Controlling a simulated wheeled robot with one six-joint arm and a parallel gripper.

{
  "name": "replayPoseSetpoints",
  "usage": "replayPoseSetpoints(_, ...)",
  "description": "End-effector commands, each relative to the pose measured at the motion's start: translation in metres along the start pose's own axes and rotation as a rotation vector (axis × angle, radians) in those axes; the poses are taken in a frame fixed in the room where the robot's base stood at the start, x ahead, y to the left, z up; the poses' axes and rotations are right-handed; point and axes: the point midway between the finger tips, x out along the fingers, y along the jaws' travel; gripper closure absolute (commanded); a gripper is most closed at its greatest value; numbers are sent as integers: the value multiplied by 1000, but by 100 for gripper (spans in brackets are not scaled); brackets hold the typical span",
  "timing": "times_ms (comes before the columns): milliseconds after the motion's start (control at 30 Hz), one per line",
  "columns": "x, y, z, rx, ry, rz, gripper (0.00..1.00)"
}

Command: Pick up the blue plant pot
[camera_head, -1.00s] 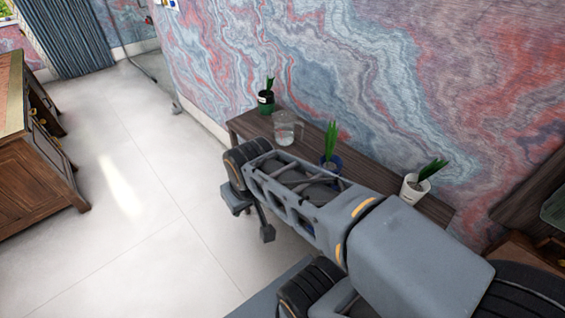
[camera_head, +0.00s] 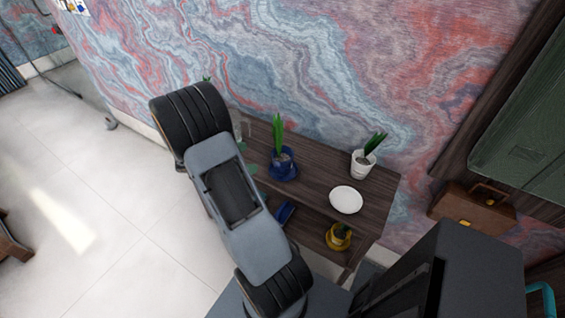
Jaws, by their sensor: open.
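The blue plant pot (camera_head: 283,171) stands upright on the dark wooden shelf unit against the wall, with a tall green plant in it. It sits right of my arm, and its body is in clear view. My arm crosses the left part of the shelf in the head view. My gripper does not show; it is out of sight behind or beyond the arm.
On the shelf top (camera_head: 318,160) are a white pot (camera_head: 362,164) with a plant and a white plate (camera_head: 346,200). A yellow pot (camera_head: 338,238) and a dark blue object (camera_head: 284,212) are lower down. A clear pitcher (camera_head: 243,128) is partly hidden by my arm. A brown case (camera_head: 472,212) is right.

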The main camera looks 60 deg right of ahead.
Motion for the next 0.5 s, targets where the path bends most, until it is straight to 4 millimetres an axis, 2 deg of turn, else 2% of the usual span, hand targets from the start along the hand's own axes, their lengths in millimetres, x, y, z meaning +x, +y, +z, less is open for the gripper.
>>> replayPoseSetpoints(300,58,2,1,-20,-17,-2,0)
replayPoseSetpoints(500,80,2,1,-18,-16,0,0)
